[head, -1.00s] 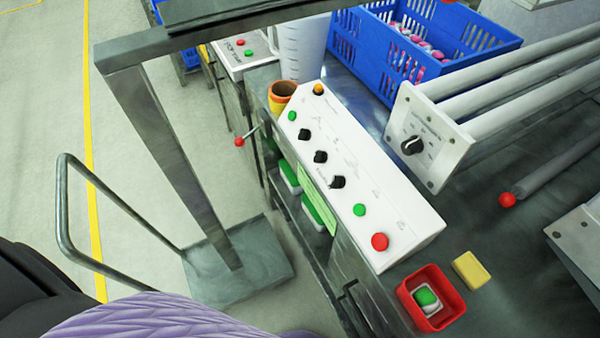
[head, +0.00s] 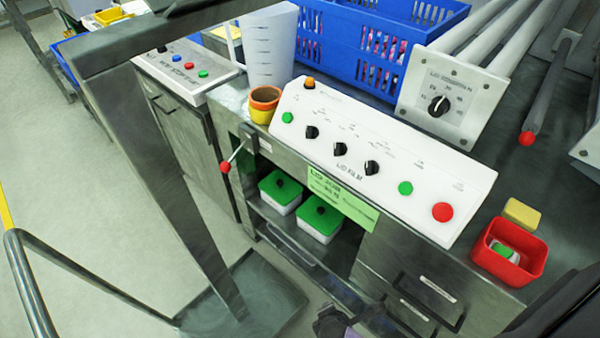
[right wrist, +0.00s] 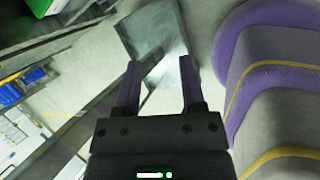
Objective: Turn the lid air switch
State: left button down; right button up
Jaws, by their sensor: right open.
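A white sloped control panel (head: 380,165) stands on the bench in the head view. It carries three black rotary knobs in a row: left (head: 312,132), middle (head: 340,149) and right (head: 372,167). Their small labels are too blurred to tell which one is the lid air switch. A separate upright white plate (head: 467,90) behind the panel has one black knob (head: 439,106). My right gripper (right wrist: 161,65) is open and empty in the right wrist view, above the floor and away from the panel. My left gripper is not visible.
Green buttons (head: 405,188) and a red button (head: 442,212) share the panel. A red box (head: 508,262) and yellow block (head: 521,213) lie at its right. An orange cup (head: 264,104) stands at its left. A lever with a red ball (head: 225,168) juts from the bench front.

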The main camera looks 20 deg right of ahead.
jog(key=w+r+n+t+h+b, duration=0.25)
jog(key=w+r+n, duration=0.25)
jog(key=w, duration=0.4)
jog(key=n+t+h+b, duration=0.3)
jog(key=n+t+h, duration=0.2)
jog(key=n+h, duration=0.3)
send_near(335, 152)
jog(key=b+x, duration=0.3)
jog(key=x, duration=0.6)
jog(key=shift+w+d+r, duration=0.1)
jog(key=shift+w+d, duration=0.05)
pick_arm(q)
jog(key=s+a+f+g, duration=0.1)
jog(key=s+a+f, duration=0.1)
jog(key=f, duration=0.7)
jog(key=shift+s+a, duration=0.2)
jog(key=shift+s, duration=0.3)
pick_arm(e)
grip_shut()
